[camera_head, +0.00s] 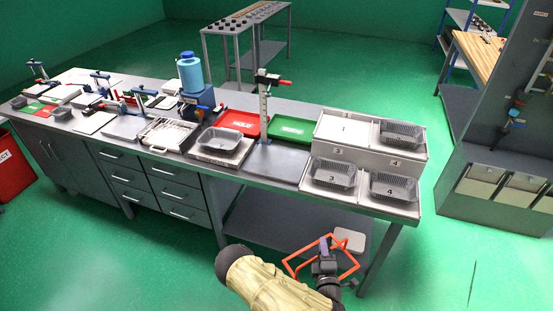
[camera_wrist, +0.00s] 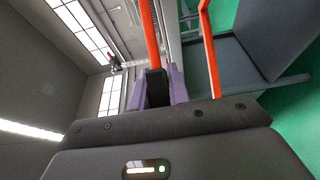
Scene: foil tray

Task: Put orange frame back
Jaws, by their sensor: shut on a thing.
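The orange frame (camera_head: 306,249) is a thin, open, angular loop in front of the bench, below the bench top's right part in the head view. My gripper (camera_head: 325,246) is shut on it. In the wrist view, an orange bar (camera_wrist: 149,35) rises from a black piece (camera_wrist: 156,88) between the purple fingertips, and a second orange bar (camera_wrist: 207,50) runs to its right. The frame looks clear of the bench top. My gripper and wrist hide part of it in the head view.
The long grey bench carries numbered stations with dark trays (camera_head: 396,186) at right. A red tray (camera_head: 238,123), a green tray (camera_head: 292,129) and an upright clamp post (camera_head: 264,105) stand mid-bench. A bare grey panel (camera_head: 280,161) lies before them. Green floor is open in front.

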